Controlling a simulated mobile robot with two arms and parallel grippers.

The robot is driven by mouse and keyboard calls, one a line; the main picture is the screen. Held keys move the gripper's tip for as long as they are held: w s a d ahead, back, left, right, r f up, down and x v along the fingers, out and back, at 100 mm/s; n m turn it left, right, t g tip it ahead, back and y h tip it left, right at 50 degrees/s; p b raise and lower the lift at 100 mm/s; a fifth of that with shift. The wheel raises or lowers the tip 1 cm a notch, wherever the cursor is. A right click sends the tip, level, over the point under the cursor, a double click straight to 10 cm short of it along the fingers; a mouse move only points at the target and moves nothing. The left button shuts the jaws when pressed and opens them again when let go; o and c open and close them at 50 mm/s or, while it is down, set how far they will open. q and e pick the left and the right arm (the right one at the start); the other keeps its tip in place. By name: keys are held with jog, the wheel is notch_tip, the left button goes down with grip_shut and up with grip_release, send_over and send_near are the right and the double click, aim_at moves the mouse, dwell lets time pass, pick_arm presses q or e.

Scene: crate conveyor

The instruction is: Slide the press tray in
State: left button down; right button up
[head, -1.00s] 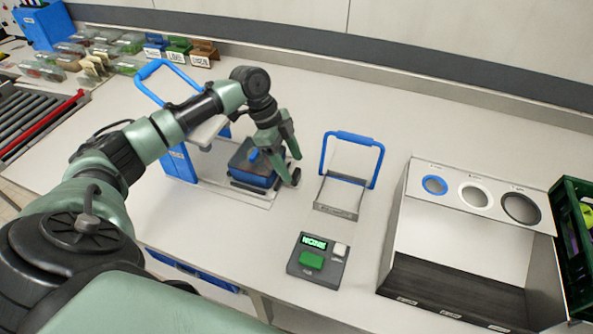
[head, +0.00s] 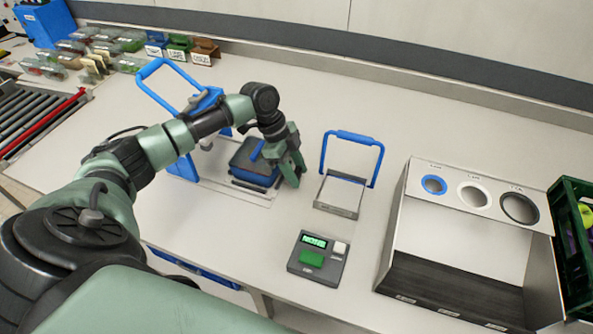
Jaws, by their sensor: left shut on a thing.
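The press (head: 182,166) is a blue frame with a raised blue lever handle, left of centre in the head view. The press tray (head: 247,187) lies out to the right of the press on a pale base plate. A dark blue box (head: 250,172) with a brighter blue strip on top sits on it. My left gripper (head: 294,178) is at the tray's right end, pointing down, and is shut there. Its fingers hide what they grip, which appears to be the tray's handle. My left arm covers part of the press. My right gripper is out of view.
A blue-handled stand (head: 340,196) and a control box with a green button (head: 312,259) are to the right. A bin unit with round holes (head: 465,190) and a green crate (head: 572,240) are farther right. Labelled bins (head: 178,48) stand at the back left.

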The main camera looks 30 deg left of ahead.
aim_at(258, 149)
pick_arm(q)
jog(key=a, duration=0.2)
jog(key=s+a, duration=0.1)
jog(key=a, duration=0.2)
jog(key=s+a, duration=0.1)
jog(key=a, duration=0.2)
jog(key=shift+a, duration=0.25)
jog(key=c, duration=0.8)
grip_release()
jog(key=shift+c, duration=0.2)
jog(key=shift+b, duration=0.3)
jog(key=b+v, duration=0.1)
jog(key=v, duration=0.6)
jog(key=shift+b, duration=0.4)
jog(key=shift+a+r, duration=0.1)
jog(key=shift+r, duration=0.25)
